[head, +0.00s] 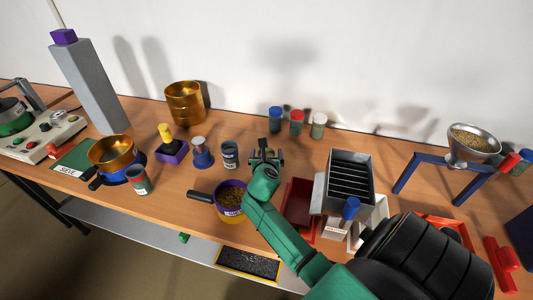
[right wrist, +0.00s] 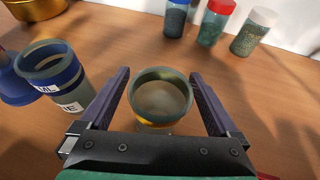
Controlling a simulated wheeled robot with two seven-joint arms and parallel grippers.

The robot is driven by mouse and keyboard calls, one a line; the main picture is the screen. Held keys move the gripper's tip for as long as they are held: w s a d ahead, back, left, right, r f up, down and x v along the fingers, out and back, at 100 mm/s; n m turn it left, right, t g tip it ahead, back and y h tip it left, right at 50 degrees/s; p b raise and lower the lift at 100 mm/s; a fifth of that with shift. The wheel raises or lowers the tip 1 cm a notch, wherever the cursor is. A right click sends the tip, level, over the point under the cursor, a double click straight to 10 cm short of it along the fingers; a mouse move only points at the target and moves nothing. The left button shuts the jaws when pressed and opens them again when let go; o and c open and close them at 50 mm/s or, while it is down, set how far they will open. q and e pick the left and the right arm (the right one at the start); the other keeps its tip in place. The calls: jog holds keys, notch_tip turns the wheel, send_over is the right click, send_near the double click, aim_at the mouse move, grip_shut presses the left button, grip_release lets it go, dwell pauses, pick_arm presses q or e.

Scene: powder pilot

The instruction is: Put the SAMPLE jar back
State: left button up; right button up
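An open, round jar (right wrist: 160,97) with a grey rim and a yellow band stands between my right gripper's fingers in the right wrist view. Its label is hidden, so I cannot read whether it is the SAMPLE jar. My right gripper (head: 265,155) reaches over the table from the front; it also shows in the right wrist view (right wrist: 160,80). Its fingers are spread on either side of the jar, with narrow gaps seeming to show. A blue-banded jar (head: 230,154) stands just left of it, and a red-banded jar (head: 138,181) stands farther left. My left gripper is out of view.
A purple-rimmed pan (head: 231,201) of grains sits in front of my right gripper. Lidded jars (head: 296,122) stand behind it. A red tray (head: 298,205) and a slotted grey box (head: 348,180) are to the right. Bare wood lies behind the gripper.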

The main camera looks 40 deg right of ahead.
jog(key=shift+r, duration=0.3)
jog(key=v, duration=1.2)
jog(key=shift+p, duration=0.35)
jog(key=shift+f, duration=0.1)
